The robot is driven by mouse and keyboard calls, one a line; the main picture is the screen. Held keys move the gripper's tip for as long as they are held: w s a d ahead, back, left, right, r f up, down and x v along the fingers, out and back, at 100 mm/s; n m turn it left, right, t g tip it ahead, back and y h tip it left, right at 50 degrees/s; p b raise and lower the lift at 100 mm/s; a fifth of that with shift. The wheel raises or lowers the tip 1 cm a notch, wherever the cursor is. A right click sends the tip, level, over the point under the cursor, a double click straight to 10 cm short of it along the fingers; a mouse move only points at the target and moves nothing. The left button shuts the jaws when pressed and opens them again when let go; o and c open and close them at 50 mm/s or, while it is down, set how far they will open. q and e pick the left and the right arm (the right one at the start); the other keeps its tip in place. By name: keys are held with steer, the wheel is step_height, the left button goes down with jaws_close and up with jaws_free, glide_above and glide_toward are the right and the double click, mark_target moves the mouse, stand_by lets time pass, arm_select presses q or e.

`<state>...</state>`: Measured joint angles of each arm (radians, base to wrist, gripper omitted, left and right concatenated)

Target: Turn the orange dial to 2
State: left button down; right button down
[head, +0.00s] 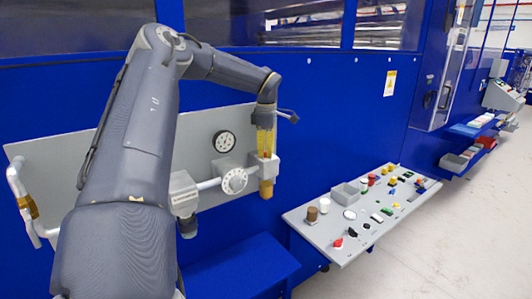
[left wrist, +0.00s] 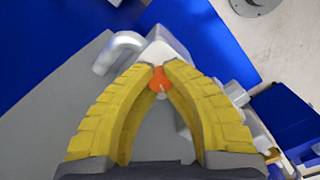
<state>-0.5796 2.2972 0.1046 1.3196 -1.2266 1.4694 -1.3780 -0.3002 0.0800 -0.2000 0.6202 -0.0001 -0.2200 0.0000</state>
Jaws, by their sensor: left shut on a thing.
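The orange dial (left wrist: 160,79) shows in the left wrist view between the two yellow fingers of my left gripper (left wrist: 161,70). The fingers are shut on it near their tips and cover its sides. A small pale part shows just below the dial. In the head view my left gripper (head: 265,151) points down at the grey fitting (head: 264,166) at the right end of the pipe on the grey panel. There the fingers hide most of the dial. No number or mark by the dial can be read. My right gripper is not in view.
A round gauge (head: 224,141) and a white handwheel (head: 234,181) sit left of the fitting. A brass-coloured cylinder (head: 266,188) hangs below it. A control desk (head: 330,238) with several buttons stands to the right, and a blue step (head: 240,268) lies below.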

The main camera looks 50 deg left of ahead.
arm_select(q)
steer(key=shift+m, duration=0.7)
steer(key=c, duration=1.2)
jaws_free()
steer(key=shift+c, duration=0.2)
steer(key=shift+r, duration=0.1)
step_height(320, 180, up, 12)
